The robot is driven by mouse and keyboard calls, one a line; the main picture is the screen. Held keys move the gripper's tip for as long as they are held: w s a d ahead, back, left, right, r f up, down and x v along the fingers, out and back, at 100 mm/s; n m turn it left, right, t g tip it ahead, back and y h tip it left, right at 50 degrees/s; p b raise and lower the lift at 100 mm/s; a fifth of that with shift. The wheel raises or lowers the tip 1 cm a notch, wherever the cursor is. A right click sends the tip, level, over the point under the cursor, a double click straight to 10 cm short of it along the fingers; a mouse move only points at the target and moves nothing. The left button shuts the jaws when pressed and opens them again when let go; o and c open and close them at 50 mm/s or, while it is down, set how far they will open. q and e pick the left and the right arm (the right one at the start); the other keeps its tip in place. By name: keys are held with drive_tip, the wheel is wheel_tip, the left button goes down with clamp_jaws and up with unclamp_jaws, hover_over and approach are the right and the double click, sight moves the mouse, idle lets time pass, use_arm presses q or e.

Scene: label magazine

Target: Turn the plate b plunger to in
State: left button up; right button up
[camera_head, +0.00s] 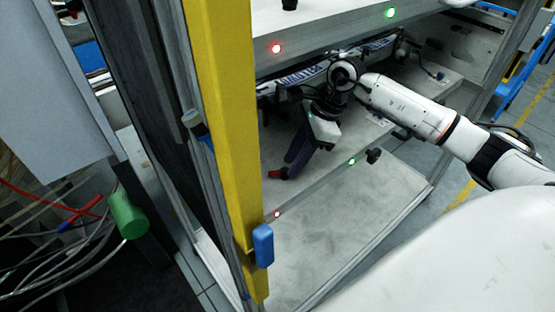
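My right gripper (284,172) is inside the rack, pointing down and left over the middle shelf plate (330,190). Its dark fingers appear as one shape, so I cannot tell whether they are open or shut. A small red piece (277,174) shows at the fingertips, near the front edge of the plate; I cannot tell whether they touch. A black knob (373,155) sits on the same front edge, right of the gripper and apart from it. No label shows which plate is b. My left gripper is not in view.
A yellow post (226,130) with a blue block (263,245) stands left of the gripper. An upper shelf (330,35) with red and green lights lies above the wrist. Printed items (300,80) lie behind it. The lower shelf (340,250) is bare.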

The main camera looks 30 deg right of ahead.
sight(274, 172)
drive_tip(key=a, duration=0.1)
drive_tip(key=w+a, duration=0.1)
drive_tip(key=shift+w+a+r, duration=0.1)
drive_tip(key=shift+w+a, duration=0.1)
drive_tip(key=shift+a, duration=0.2)
drive_tip(key=shift+w+a+p, duration=0.15)
drive_tip(key=shift+a+p, duration=0.15)
drive_tip(key=shift+w+f, duration=0.1)
drive_tip(key=shift+f, duration=0.55)
clamp_jaws()
